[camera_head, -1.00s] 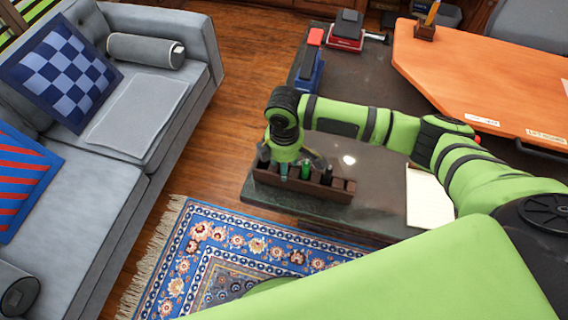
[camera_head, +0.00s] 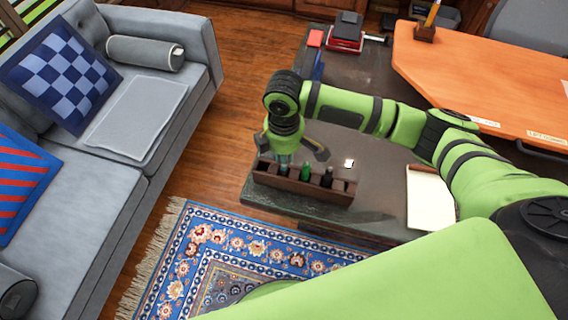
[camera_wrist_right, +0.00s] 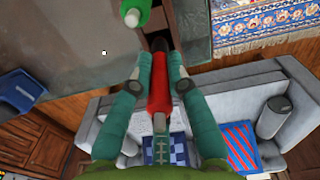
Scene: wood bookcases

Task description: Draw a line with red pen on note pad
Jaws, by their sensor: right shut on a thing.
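The red pen (camera_wrist_right: 159,88) lies between the two teal fingers of my right gripper (camera_wrist_right: 157,66) in the right wrist view. The gripper is shut on it, and the pen's far end points at the dark wooden pen holder (camera_wrist_right: 190,40). In the head view the right gripper (camera_head: 284,158) is over the left part of the pen holder (camera_head: 300,190); the red pen cannot be made out there. Whether its lower end is clear of the holder I cannot tell. The note pad (camera_head: 430,203) lies on the dark desk, right of the holder, partly behind my arm.
A green pen (camera_head: 306,170) and a black pen (camera_head: 327,176) stand in the holder beside the gripper. A stapler-like red and black item (camera_head: 346,32) and the orange desktop (camera_head: 480,75) are farther back. Bare dark desk (camera_head: 375,190) lies between holder and pad.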

